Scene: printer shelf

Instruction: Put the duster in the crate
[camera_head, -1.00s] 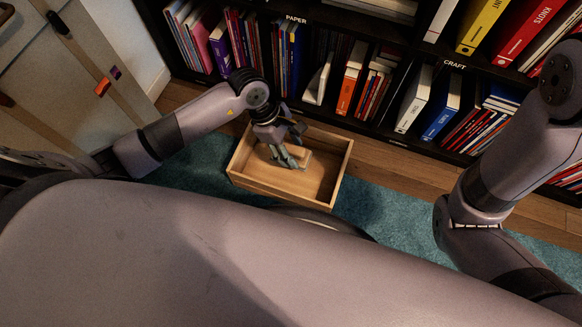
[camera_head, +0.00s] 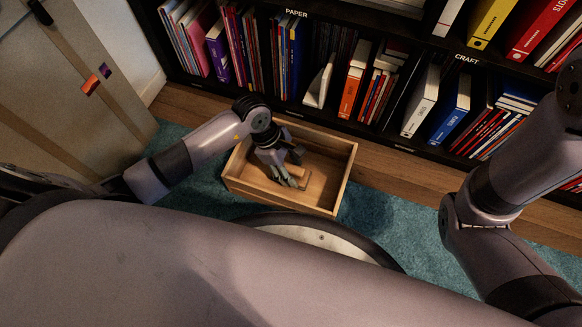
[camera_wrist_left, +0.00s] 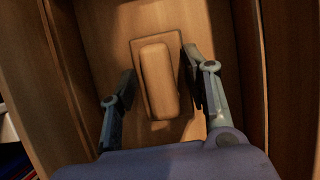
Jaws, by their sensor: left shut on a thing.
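The wooden crate (camera_head: 262,194) stands open on the rug in front of the bookshelf. My left gripper (camera_head: 292,180) reaches down inside it. In the left wrist view, the duster (camera_wrist_left: 157,80) is a pale wooden block with a raised rounded grip, between the two fingers of my left gripper (camera_wrist_left: 160,92). The gripper is shut on it, within the crate's walls (camera_wrist_left: 250,60). In the head view only a small part of the duster (camera_head: 304,173) shows beside the fingers. I cannot tell whether it touches the crate floor. My right arm shows at the right, but its gripper is out of view.
A dark bookshelf (camera_head: 395,146) with books and binders runs behind the crate. A pale cabinet (camera_head: 75,85) stands at the left. The blue rug (camera_head: 385,215) is clear to the right of the crate, and a strip of wooden floor (camera_head: 390,168) lies before the shelf.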

